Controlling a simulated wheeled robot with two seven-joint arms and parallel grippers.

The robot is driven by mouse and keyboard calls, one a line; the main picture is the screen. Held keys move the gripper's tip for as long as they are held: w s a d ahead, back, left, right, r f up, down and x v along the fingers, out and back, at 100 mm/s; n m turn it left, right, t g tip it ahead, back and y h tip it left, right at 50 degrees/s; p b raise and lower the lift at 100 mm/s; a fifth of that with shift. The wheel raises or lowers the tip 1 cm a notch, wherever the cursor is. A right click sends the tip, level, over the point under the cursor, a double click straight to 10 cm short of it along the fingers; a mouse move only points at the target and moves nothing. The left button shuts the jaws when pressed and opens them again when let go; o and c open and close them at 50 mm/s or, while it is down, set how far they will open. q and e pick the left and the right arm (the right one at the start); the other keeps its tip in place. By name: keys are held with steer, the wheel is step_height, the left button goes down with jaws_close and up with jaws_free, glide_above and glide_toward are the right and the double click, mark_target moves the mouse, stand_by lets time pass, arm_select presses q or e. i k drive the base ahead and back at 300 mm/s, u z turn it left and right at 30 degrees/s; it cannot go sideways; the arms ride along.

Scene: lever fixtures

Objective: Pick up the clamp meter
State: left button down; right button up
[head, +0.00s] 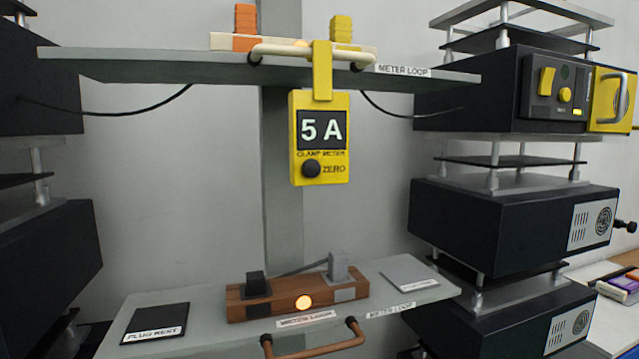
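The yellow clamp meter (320,172) hangs by its yellow hook (322,70) over the cream meter loop (290,50) at the front of the upper shelf. Its dark display reads "5 A", with a round dark knob labelled ZERO below. The body hangs below the shelf edge, upright and facing me. Neither of my grippers shows in the head view.
The upper shelf (150,66) carries an orange plug (245,25) and a yellow plug (341,29). The lower shelf (215,300) holds a wooden block (235,303) with a lit lamp and a brown handle (315,343). Dark equipment stacks (465,220) flank both sides. Space between shelves is open.

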mark_target(318, 118)
steer(key=z, duration=2.25)
steer(key=k, duration=1.4)
steer(key=u, duration=2.2)
steer(key=i, duration=0.5)
